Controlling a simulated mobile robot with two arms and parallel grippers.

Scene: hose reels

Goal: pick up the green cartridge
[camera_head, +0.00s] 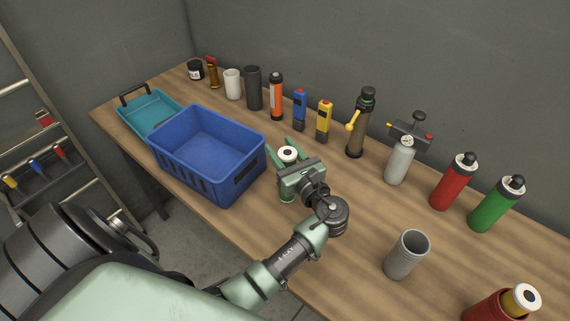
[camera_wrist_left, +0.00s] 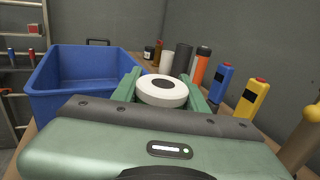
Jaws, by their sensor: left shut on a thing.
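The green cartridge (camera_head: 288,154) has a round white top with a dark centre. A bit of green shows below the gripper in the head view, and most of its body is hidden. My left gripper (camera_head: 290,161) is shut on the cartridge, with one finger on each side of it. In the left wrist view the white top (camera_wrist_left: 163,93) of the cartridge sits between the fingers of the left gripper (camera_wrist_left: 165,88). The cartridge looks upright, just right of the blue crate. I cannot tell whether it touches the table. My right gripper is not in view.
A blue crate (camera_head: 183,173) and a teal tray (camera_head: 124,120) stand at the left. Canisters and tools line the wall, including a red bottle (camera_head: 447,190) and a green bottle (camera_head: 491,208). A grey cup (camera_head: 392,262) and a red holder (camera_head: 484,309) stand at the right front.

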